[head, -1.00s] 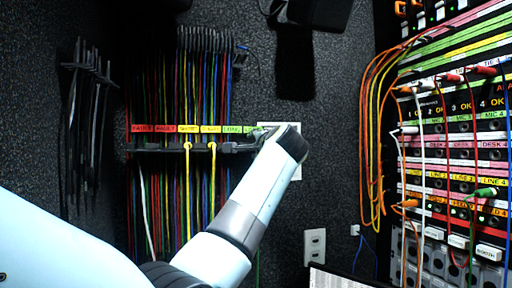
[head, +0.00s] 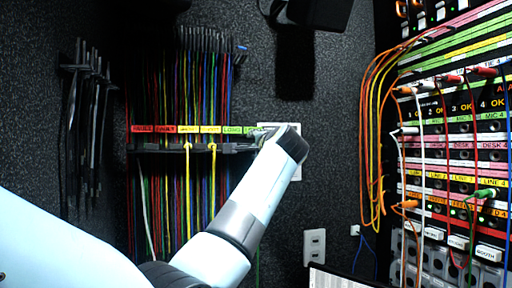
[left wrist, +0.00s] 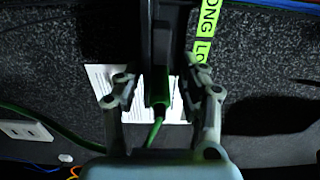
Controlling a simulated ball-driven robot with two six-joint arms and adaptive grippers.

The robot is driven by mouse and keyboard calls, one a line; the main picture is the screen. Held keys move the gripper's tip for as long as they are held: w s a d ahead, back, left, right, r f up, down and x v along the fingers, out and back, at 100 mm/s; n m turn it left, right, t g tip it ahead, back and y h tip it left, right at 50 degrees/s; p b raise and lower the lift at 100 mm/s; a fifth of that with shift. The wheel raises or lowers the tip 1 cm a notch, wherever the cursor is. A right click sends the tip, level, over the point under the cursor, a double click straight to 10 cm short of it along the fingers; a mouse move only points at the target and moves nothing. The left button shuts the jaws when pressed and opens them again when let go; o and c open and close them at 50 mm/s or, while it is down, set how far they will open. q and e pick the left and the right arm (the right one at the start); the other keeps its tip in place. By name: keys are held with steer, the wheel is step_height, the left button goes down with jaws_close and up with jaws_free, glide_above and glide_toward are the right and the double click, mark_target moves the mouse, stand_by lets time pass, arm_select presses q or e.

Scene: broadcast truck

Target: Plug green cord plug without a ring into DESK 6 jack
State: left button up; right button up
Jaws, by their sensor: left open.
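In the left wrist view a green cord (left wrist: 157,125) hangs from a dark bar, its upper end between the fingers of my left gripper (left wrist: 160,78). The fingers stand apart on either side of it, with a gap on both sides. In the head view my left gripper (head: 268,134) is at the right end of the cord rack (head: 170,149), by the green labels, and hides the cord there. Whether this cord has a ring cannot be told. The jack panel (head: 465,155) is at the right; a DESK 4 label (head: 493,147) shows, but no DESK 6 label is readable. My right gripper is not in view.
Several coloured cords hang in the rack left of my gripper. Orange and yellow cords (head: 370,130) hang in loops beside the panel. Red, white and orange cords and a green plug (head: 486,194) are in the panel. Wall outlets (head: 314,246) sit below.

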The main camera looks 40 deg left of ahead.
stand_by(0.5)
arm_select(q)
steer(key=c, duration=0.5)
steer(key=shift+r, duration=0.1)
jaws_close()
steer(key=shift+o, duration=1.9)
jaws_free()
steer(key=o, duration=0.9)
steer(key=shift+c, duration=0.2)
